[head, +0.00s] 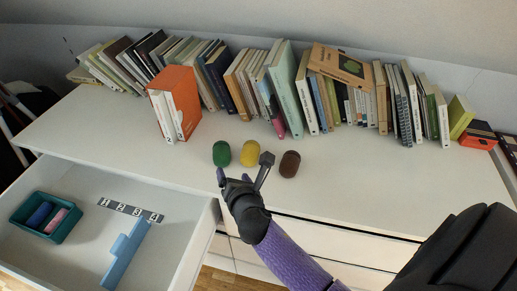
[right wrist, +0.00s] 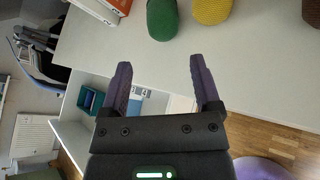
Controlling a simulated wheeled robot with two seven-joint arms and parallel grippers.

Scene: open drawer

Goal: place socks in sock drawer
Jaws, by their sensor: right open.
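Three rolled sock-like bundles stand on the white dresser top: green (head: 221,153), yellow (head: 250,153) and brown (head: 290,164). The right wrist view also shows the green bundle (right wrist: 163,18), the yellow bundle (right wrist: 211,9) and part of the brown one (right wrist: 312,10). The open drawer (head: 182,205) is at the lower left. In it, a teal box (head: 67,231) holds a blue roll (head: 39,214) and a pink roll (head: 56,221). My right gripper (head: 243,170) is open and empty, in front of the green and yellow bundles. My left gripper is not in view.
A row of books (head: 285,85) lines the back of the dresser top (head: 360,175). An orange-covered book (head: 182,97) stands nearer the front. A light blue piece (head: 125,254) and a numbered black-and-white strip (head: 130,210) lie in the drawer. The dresser top at right is clear.

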